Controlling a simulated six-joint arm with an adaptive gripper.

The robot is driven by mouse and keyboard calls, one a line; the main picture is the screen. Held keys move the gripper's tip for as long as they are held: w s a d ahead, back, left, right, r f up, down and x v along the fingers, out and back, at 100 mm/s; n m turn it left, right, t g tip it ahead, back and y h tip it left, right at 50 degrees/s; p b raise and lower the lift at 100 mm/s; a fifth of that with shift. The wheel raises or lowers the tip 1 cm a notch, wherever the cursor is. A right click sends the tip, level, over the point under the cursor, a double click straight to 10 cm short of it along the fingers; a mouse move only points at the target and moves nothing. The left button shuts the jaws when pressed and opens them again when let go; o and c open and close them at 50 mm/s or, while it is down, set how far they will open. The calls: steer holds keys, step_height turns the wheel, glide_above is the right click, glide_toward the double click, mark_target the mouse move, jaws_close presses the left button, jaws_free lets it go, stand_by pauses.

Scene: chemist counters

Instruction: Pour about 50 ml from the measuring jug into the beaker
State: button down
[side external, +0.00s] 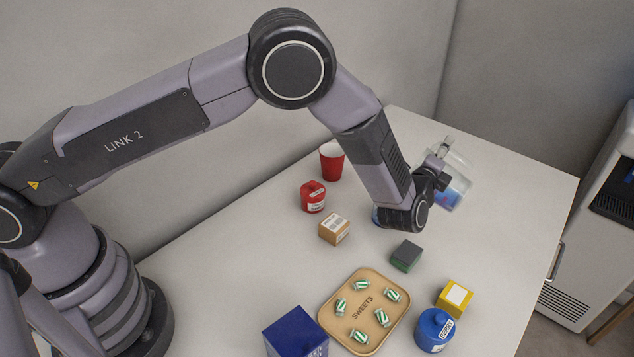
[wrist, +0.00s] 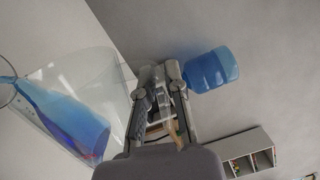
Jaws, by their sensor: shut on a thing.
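The measuring jug (side external: 459,179) is clear, with blue liquid low inside, at the far right of the counter in the side view. My gripper (side external: 441,158) is shut on it at its near side. The jug looks tilted in the side view; I cannot tell whether it is clear of the counter. In the wrist view, a large clear vessel with blue liquid (wrist: 72,122), which looks like the jug, fills the left beside my gripper's fingers (wrist: 161,80). I cannot make out the beaker in either view.
A red cup (side external: 331,161), red pot (side external: 312,197), cardboard box (side external: 334,230) and dark green block (side external: 406,256) stand nearby. A sweets tray (side external: 338,329), blue box (side external: 295,334), yellow box (side external: 455,297) and blue jar (side external: 435,330) are nearer. The right counter is bare.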

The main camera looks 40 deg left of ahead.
mark_target(460, 162)
steer(key=shift+s+a+r+n, duration=0.1)
steer(key=shift+a+r+n, duration=0.1)
steer(key=shift+a, duration=0.2)
steer(key=shift+a+r+n, duration=0.1)
steer(key=shift+a+n, duration=0.1)
steer(key=shift+a, duration=0.15)
stand_by(0.7)
steer(key=d+f+m, duration=0.2)
steer(key=d+m, duration=0.1)
steer(key=d+f+m, duration=0.1)
steer(key=d, duration=0.1)
steer(key=shift+w+f+m, duration=0.1)
steer(key=shift+w+m, duration=0.2)
steer(key=w+d+f+m, duration=0.1)
steer(key=d+f+m, duration=0.8)
steer(key=m, duration=0.2)
steer(key=shift+w+d+f, duration=0.15)
steer(key=shift+d+f, duration=0.1)
steer(key=shift+d, duration=0.1)
steer(key=shift+r, duration=0.1)
stand_by(0.4)
